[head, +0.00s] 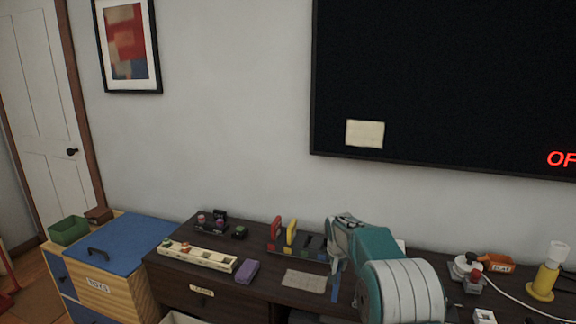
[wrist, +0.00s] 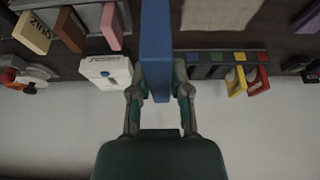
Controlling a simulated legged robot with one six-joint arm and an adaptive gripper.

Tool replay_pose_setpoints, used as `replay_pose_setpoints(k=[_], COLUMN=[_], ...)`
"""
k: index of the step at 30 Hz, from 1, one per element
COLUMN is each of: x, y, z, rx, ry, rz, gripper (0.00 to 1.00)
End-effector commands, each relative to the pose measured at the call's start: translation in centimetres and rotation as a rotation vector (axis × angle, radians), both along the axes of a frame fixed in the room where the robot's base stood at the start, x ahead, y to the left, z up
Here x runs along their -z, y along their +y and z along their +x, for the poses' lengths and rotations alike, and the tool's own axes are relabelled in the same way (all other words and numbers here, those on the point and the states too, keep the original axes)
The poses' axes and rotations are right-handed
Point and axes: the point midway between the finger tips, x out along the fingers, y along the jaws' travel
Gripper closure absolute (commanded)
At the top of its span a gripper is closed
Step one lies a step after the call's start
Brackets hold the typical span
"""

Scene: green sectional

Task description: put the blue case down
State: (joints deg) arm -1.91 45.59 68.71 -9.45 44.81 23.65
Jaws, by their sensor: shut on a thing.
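The blue case (wrist: 156,50) stands on edge between the two fingers of my gripper (wrist: 160,88) in the wrist view, and both fingers press on its sides. In the head view my gripper (head: 336,262) is over the dark dresser, and a narrow blue strip of the case (head: 336,285) shows below it. I cannot tell whether the case touches the dresser top. A dark slotted rack (head: 283,250) with coloured marks stands just left of my gripper. It holds a red case (head: 276,228) and a yellow case (head: 291,232) upright; its right part is partly hidden.
A beige mat (head: 304,280) lies in front of the rack. A purple block (head: 247,271) and a long cream tray (head: 197,256) are farther left. A white box (wrist: 105,70) sits close beside the case. A yellow lamp (head: 544,278) stands far right. The wall is behind.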

Motion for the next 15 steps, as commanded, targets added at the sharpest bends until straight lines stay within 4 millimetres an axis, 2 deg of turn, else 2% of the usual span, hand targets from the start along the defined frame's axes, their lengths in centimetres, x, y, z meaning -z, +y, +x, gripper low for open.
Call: replay_pose_setpoints(k=[10,15], x=[2.8,5.0], y=[0.1,0.2], z=[-2.8,-5.8], rx=[-0.068,-0.12], ry=[0.005,0.007], rz=[0.009,0.014], gripper=[1.0,1.0])
